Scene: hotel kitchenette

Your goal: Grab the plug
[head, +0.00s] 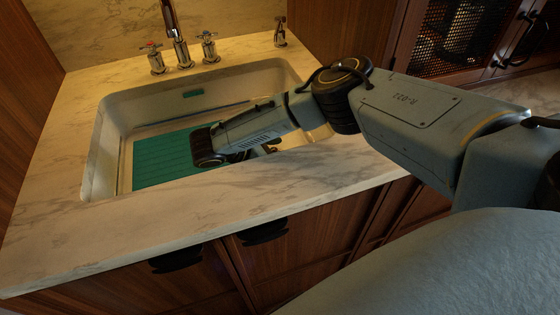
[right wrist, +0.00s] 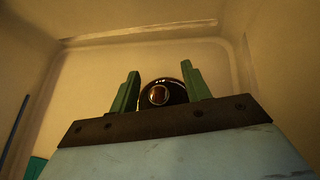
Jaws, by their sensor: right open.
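The plug (right wrist: 165,92), a dark, shiny round piece with a brownish centre, shows in the right wrist view. It lies in line with the gap between the two green fingers of my right gripper (right wrist: 158,88). The fingers stand apart, one on each side of it in the picture; I cannot tell how far beyond the tips it is. In the head view my right gripper (head: 268,148) is down inside the sink (head: 108,130), largely hidden by its own wrist. The plug is hidden there. My left gripper is not in view.
A teal ridged mat (head: 160,165) lies on the left of the sink floor. A tap (head: 178,45) with two handles stands behind the sink. The marble counter (head: 130,225) borders the basin and its front strip is clear. Wooden cabinets (head: 320,235) are below.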

